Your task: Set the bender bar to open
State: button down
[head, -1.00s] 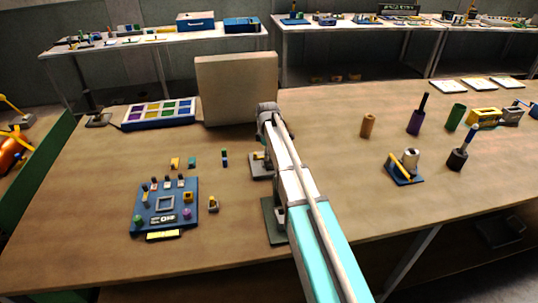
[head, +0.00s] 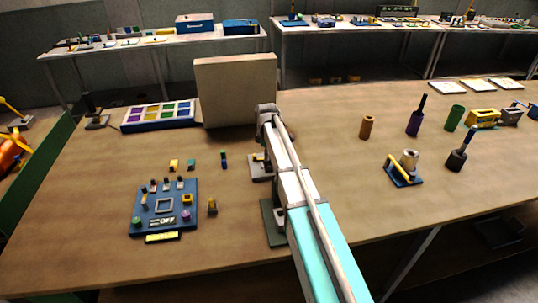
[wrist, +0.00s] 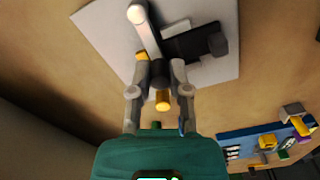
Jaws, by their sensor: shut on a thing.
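In the wrist view the bender is a pale square plate (wrist: 105,32) with a black block (wrist: 195,42) on it. A pale bar (wrist: 146,32) with a round end runs over the plate toward my gripper (wrist: 160,97). My gripper's fingers are closed in around a dark, orange-ended handle (wrist: 162,104) at the bar's near end. The handle is upright or nearly so from this angle. In the head view my arm hides most of the bender; part of its plate (head: 257,174) shows, and the bar and my fingertips cannot be made out.
A tall beige panel (head: 236,90) stands close behind my gripper. A blue panel (head: 146,215) marked OFF lies left, with small blocks nearby. A tray of coloured squares (head: 158,115) is at the back left. Cylinders and a blue-based fixture (head: 404,180) stand right. Table space between is clear.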

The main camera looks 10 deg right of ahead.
jog(key=shift+w+a, duration=0.1)
jog(key=shift+a, duration=0.05)
jog(key=w+m, duration=0.1)
jog(key=m, duration=0.1)
jog(key=w+m, duration=0.1)
jog(key=m, duration=0.2)
jog(key=w+d+m, duration=0.1)
jog(key=m, duration=0.2)
jog(key=shift+w+d+m, duration=0.2)
jog(key=shift+w+m, duration=0.15)
jog(key=shift+m, duration=0.05)
jog(key=m, duration=0.1)
jog(key=d+m, duration=0.1)
jog(key=m, duration=0.1)
jog(key=w+m, duration=0.1)
jog(key=shift+d+m, duration=0.3)
jog(key=shift+w+d+m, duration=0.1)
jog(key=shift+d+m, duration=0.4)
jog(key=shift+m, duration=0.55)
jog(key=shift+w+d+m, duration=0.1)
jog(key=shift+d+m, duration=0.4)
jog(key=shift+m, duration=0.55)
jog(key=c, duration=0.6)
grip_release()
jog(key=shift+c, duration=0.2)
jog(key=shift+o, duration=0.3)
jog(key=shift+s, duration=0.15)
